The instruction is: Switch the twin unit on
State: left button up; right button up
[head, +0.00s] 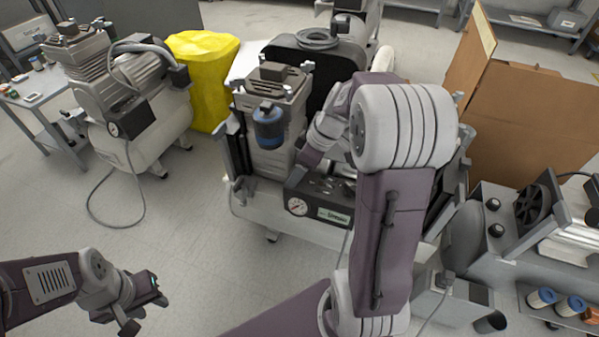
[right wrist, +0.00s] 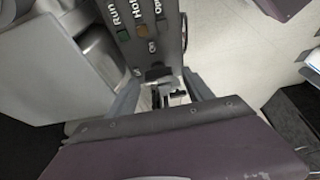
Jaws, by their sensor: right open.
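A compressor (head: 275,228) with a white tank stands in the middle of the head view, its far side partly hidden by my right arm; I take it as the twin unit. Its dark control panel (head: 330,200) has a round gauge and a green-white label. In the right wrist view the panel (right wrist: 150,45) shows Run and Hold lettering, a green and an amber lamp, and On/Off marks. A dark switch (right wrist: 159,73) sits at its lower edge. My right gripper (right wrist: 164,90) is open, its fingers either side of the switch area; contact is unclear. My left gripper (head: 147,312) is open and empty over the floor.
Another compressor (head: 130,125) stands at the left, beside a yellow bag (head: 202,75). A cardboard box (head: 535,125) is at the right. A grey machine (head: 490,235) and a shelf with filters (head: 555,303) stand at the front right.

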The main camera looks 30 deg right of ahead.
grip_shut()
